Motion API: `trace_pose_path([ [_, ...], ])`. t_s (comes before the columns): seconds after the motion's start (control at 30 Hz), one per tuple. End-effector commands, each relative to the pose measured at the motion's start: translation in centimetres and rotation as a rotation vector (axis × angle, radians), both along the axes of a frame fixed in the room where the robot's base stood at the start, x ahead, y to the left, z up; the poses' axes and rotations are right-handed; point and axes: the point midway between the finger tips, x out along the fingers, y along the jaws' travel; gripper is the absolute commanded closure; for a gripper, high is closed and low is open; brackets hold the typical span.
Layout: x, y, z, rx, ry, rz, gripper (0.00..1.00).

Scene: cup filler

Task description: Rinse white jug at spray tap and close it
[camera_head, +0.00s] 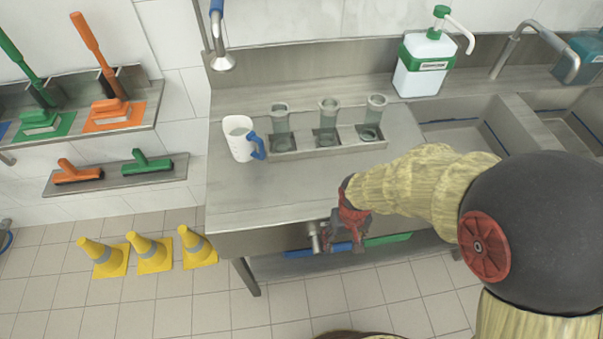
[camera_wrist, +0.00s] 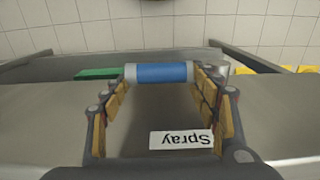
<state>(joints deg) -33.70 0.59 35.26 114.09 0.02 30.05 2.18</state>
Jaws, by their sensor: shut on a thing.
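The white jug (camera_head: 238,140) with a blue handle stands upright on the steel counter, left of a rack of clear cups. The spray tap's head (camera_head: 223,62) hangs from a blue-gripped pipe above and behind it; I cannot make out any water stream. My gripper (camera_head: 343,238) is at the counter's front edge, apart from the jug. In the wrist view, its fingers (camera_wrist: 162,85) are around a blue cylindrical valve handle (camera_wrist: 160,73), shut on it. A white label reading "Spray" (camera_wrist: 181,140) shows upside down between the fingers.
Several clear cups stand in the steel rack (camera_head: 335,146). A white-and-green pump bottle (camera_head: 422,65) stands behind, near the sinks (camera_head: 465,123) at right. Yellow cones (camera_head: 150,250) stand on the floor. The counter's front left is clear.

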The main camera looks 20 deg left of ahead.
Motion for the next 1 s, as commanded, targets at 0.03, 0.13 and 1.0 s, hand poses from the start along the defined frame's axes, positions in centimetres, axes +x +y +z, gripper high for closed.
trace_pose_path([
  [0.03,0.0,0.0,0.0,0.0,0.0,0.0,0.68],
  [0.13,0.0,0.0,0.0,0.0,0.0,0.0,0.68],
  [1.0,0.0,-0.3,-1.8,0.161,0.102,-0.003,0.68],
])
